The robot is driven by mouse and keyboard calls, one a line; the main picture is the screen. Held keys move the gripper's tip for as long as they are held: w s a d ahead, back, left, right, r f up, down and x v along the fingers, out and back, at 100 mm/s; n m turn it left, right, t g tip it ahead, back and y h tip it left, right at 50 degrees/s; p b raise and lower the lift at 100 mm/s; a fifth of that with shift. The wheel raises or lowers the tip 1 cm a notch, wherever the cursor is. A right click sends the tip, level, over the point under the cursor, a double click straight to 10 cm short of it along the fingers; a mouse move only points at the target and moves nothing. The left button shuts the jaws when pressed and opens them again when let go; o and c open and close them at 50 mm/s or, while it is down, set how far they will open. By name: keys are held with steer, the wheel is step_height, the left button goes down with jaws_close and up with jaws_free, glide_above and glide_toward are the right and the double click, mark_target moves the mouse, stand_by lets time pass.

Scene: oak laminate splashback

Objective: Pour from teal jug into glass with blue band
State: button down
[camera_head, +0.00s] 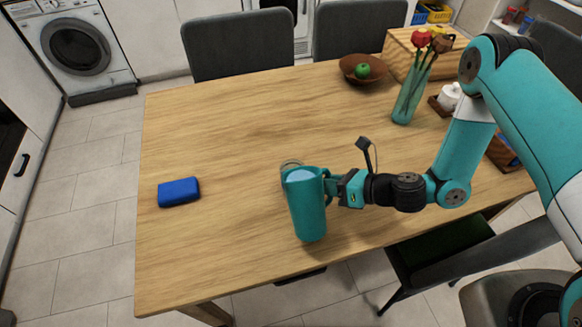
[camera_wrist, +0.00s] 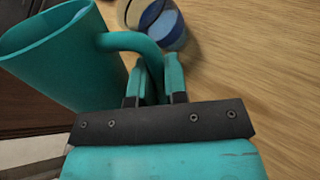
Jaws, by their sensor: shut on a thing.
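The teal jug (camera_head: 308,212) is near the front edge of the table and looks roughly upright. In the wrist view the jug (camera_wrist: 75,62) fills the upper left, with its open mouth showing. My gripper (camera_head: 331,187) is shut on the jug's handle from the right; the fingers (camera_wrist: 158,78) close around it in the wrist view. Whether the jug's base touches the table is hard to tell. The glass with blue band (camera_wrist: 166,30) stands just beyond the handle in the wrist view. In the head view the glass (camera_head: 290,164) is mostly hidden behind the jug.
A blue box-like item (camera_head: 179,192) lies on the left of the wooden table (camera_head: 220,130). A brown bowl (camera_head: 350,66) with a green apple, a teal vase (camera_head: 408,100) with flowers and a white pot (camera_head: 449,98) stand at the back right. The table's middle is clear.

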steer(key=shift+w+r+g+p, duration=0.15)
steer(key=shift+r+g+p, duration=0.15)
steer(key=shift+p, duration=0.2)
steer(key=shift+r+m+g+h+p, duration=0.35)
steer(key=shift+g+p, duration=0.25)
steer(key=shift+p, duration=0.6)
stand_by(0.9)
